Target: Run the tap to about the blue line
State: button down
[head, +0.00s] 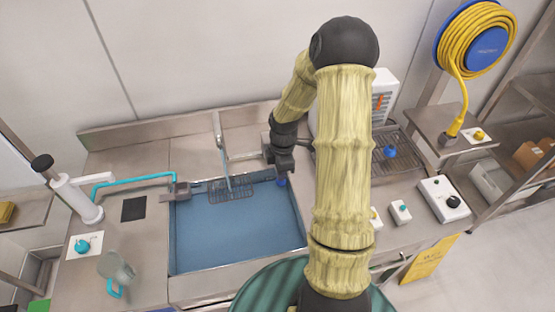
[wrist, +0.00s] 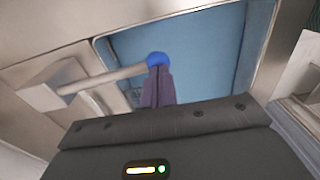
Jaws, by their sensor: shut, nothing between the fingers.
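The sink (head: 240,235) has a blue interior; I cannot tell water from lining, and I make out no separate blue line. A thin metal spout (head: 222,150) stands at its back, above a wire rack (head: 230,190). My gripper (head: 281,178) is at the sink's back right corner, pointing down, with its fingers shut and empty. In the wrist view the fingertips (wrist: 158,88) are right at a blue ball knob (wrist: 157,59) on the end of a grey lever (wrist: 105,78). I cannot tell whether they touch it. The lever's block is largely hidden by my arm in the head view.
A clear jug (head: 117,268) with a teal handle stands on the left counter, near a teal knob (head: 83,245) and a white column (head: 75,195) with a teal pipe. On the right are a blue knob (head: 390,151), a control box (head: 444,199) and a yellow hose reel (head: 478,40).

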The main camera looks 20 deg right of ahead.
jog(key=r+p, duration=0.4)
jog(key=shift+s, duration=0.4)
notch_tip(320, 180, up, 10)
jog(key=s+b, duration=0.1)
jog(key=shift+s+f, duration=0.15)
jog(key=shift+s, duration=0.15)
jog(key=shift+w, duration=0.2)
jog(key=s+a+r+m+t, duration=0.3)
jog(key=s+a+m, duration=0.7)
jog(key=m, duration=0.5)
jog(key=shift+s+a+r+m, duration=0.2)
jog(key=shift+m, duration=0.1)
